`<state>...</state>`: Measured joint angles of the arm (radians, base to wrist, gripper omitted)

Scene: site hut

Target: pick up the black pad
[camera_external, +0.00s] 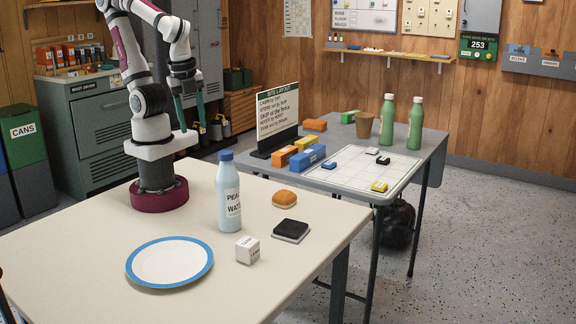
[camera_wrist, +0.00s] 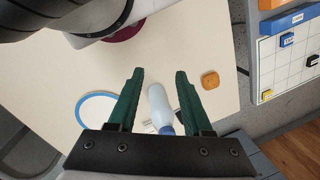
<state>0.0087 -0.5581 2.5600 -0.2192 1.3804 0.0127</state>
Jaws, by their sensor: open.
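The black pad (camera_external: 290,230) is a small dark block with a pale lower edge, lying flat on the cream table near its right edge in the external view. My gripper (camera_external: 191,118) has green fingers and hangs high above the table, behind and left of the pad. In the wrist view my gripper (camera_wrist: 160,72) is open, its fingers spread and nothing held between them. A blue bottle shows far below, between the fingers.
On the cream table (camera_external: 75,235), the tall bottle (camera_external: 229,205) stands left of the pad, with an orange bun (camera_external: 285,199) behind it, a white cube (camera_external: 247,250) in front-left and a blue-rimmed plate (camera_external: 170,262) further left. A grey table (camera_external: 430,150) with bottles and blocks adjoins behind.

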